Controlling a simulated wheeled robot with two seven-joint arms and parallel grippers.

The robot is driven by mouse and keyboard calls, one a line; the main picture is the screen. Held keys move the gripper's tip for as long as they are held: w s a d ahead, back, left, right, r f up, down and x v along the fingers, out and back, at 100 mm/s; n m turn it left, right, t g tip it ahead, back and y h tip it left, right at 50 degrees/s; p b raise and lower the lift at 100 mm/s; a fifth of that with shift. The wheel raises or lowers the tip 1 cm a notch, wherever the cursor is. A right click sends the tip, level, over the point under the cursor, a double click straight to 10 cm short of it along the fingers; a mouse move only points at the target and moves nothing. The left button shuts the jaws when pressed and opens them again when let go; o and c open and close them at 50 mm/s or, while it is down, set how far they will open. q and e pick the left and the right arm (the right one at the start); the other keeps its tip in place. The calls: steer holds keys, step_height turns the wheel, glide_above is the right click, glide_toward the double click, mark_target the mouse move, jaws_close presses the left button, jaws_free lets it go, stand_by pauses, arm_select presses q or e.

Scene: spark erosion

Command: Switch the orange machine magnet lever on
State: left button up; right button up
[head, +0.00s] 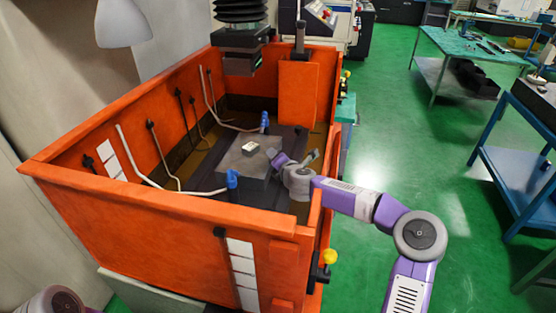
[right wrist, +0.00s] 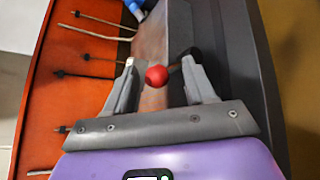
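The orange machine tank (head: 170,235) stands open at the left of the head view. Inside it is a dark grey magnet block (head: 245,165) with a small pale piece (head: 250,147) on top. A red ball knob (right wrist: 156,75) on a short black lever shows in the right wrist view. My right gripper (right wrist: 159,66) is open, its fingers on either side of the knob with gaps showing. In the head view my right gripper (head: 273,155) reaches over the tank's right wall to the block's side; the knob is not visible there. My left gripper is out of view.
Blue nozzles (head: 232,178) on pale hoses stand near the block. The black machine head (head: 242,45) hangs above the tank's far end. A yellow knob (head: 330,257) sits outside the right wall. Green floor at right is clear up to the blue-framed tables (head: 470,50).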

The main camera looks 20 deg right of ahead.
steer(key=shift+o, duration=0.2)
steer(key=shift+s, duration=0.3)
steer(key=v, duration=0.7)
steer(key=shift+b, duration=0.4)
